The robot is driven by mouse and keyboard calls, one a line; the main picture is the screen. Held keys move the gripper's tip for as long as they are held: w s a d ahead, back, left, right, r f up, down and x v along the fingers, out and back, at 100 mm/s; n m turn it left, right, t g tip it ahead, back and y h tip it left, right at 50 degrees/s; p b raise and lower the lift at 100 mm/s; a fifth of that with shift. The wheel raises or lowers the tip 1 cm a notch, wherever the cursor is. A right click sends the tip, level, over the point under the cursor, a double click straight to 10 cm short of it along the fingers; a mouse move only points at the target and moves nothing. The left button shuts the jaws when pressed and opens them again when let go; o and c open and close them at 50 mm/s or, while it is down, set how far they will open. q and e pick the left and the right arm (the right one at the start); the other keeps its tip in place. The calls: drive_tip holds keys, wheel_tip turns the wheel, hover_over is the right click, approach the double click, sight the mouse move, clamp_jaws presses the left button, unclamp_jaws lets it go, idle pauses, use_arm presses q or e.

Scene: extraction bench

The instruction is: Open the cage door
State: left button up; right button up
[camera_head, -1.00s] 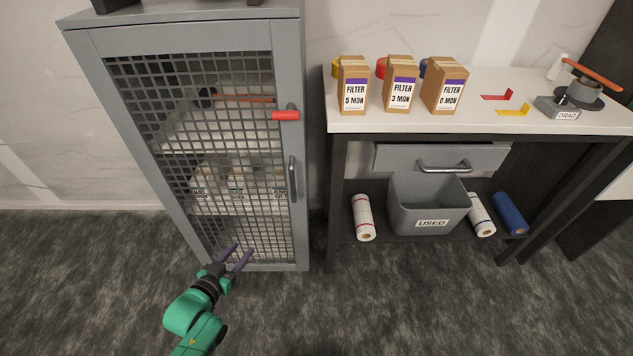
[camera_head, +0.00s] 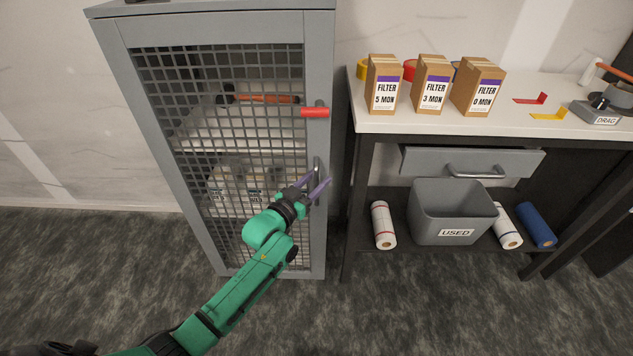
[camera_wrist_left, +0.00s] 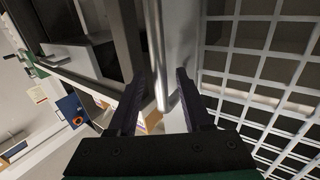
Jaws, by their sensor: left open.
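The grey cage door (camera_head: 242,60) with its wire mesh is shut at the left of the head view. A red latch lever (camera_head: 315,112) lies level on its right side. Below it is a vertical metal bar handle (camera_head: 317,168), partly hidden by my left gripper (camera_head: 318,187). The left gripper is open, with its purple fingers at the handle. In the left wrist view the bar handle (camera_wrist_left: 158,60) runs down between the two open fingers (camera_wrist_left: 160,98), and the mesh (camera_wrist_left: 265,75) is to the right. Whether the fingers touch the handle cannot be told. My right gripper is not in view.
Right of the cage is a bench (camera_head: 440,122) with filter boxes (camera_head: 432,85) on top. A drawer (camera_head: 425,160) and a grey bin (camera_head: 450,225) marked USED are below. The dark floor (camera_head: 360,310) before the cage is clear.

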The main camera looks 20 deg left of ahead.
use_arm(q)
clamp_jaws()
idle(1.5)
